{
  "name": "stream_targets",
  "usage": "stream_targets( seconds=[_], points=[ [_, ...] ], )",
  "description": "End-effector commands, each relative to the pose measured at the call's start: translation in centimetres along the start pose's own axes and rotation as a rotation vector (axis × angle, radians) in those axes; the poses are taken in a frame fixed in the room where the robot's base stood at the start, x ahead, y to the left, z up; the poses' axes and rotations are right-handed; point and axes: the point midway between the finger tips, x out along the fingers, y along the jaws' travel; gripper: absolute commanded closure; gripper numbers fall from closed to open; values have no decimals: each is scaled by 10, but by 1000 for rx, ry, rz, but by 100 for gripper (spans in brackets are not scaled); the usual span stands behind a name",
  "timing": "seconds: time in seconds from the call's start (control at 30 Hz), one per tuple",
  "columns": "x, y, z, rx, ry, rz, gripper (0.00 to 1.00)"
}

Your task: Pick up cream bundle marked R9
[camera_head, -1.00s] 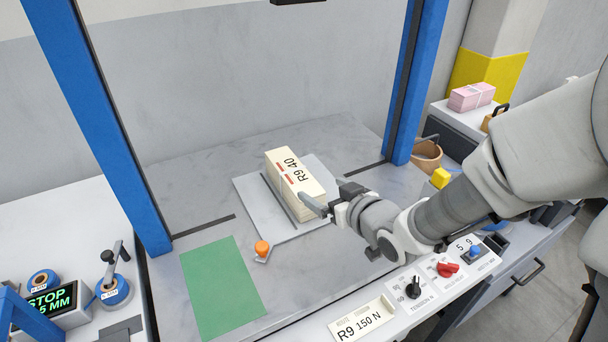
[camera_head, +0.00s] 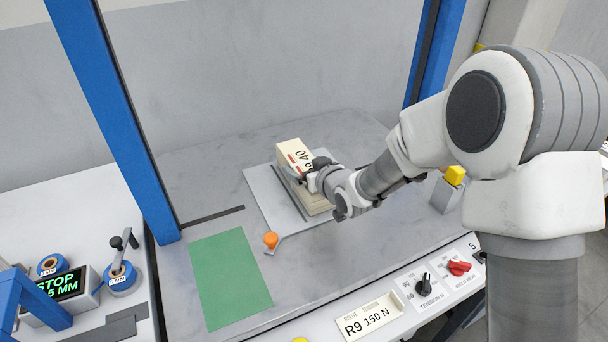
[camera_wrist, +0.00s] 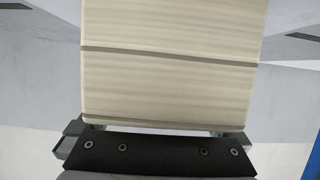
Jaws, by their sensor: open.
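The cream bundle (camera_head: 291,153) lies on a grey plate (camera_head: 262,190) on the table. Its top label shows "40" and red marks; my gripper covers part of the "R9". My gripper (camera_head: 312,174) is over the right part of the bundle, open. In the wrist view the bundle (camera_wrist: 172,75) fills the middle, with layered edges and thin dark lines across it. The gripper's dark body (camera_wrist: 155,152) is close below it there. The fingertips are largely hidden, and I cannot tell whether they touch the bundle.
Blue posts (camera_head: 118,120) stand at both sides of the table. An orange knob (camera_head: 270,240) is at the plate's front corner, beside a green mat (camera_head: 230,281). A control panel with a red knob (camera_head: 459,268) and an "R9 150 N" card (camera_head: 368,318) line the front edge.

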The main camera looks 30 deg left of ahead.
Motion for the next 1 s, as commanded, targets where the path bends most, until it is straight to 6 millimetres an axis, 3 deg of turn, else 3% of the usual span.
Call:
stream_targets(
  seconds=[0.1, 0.37, 0.9, 1.0],
  points=[
    [10, 0, 0, 0, 0, 1, 0],
    [11, 0, 0, 1, 0, 1, 0],
    [11, 0, 0, 1, 0, 1, 97],
    [11, 0, 0, 1, 0, 1, 100]
  ],
)
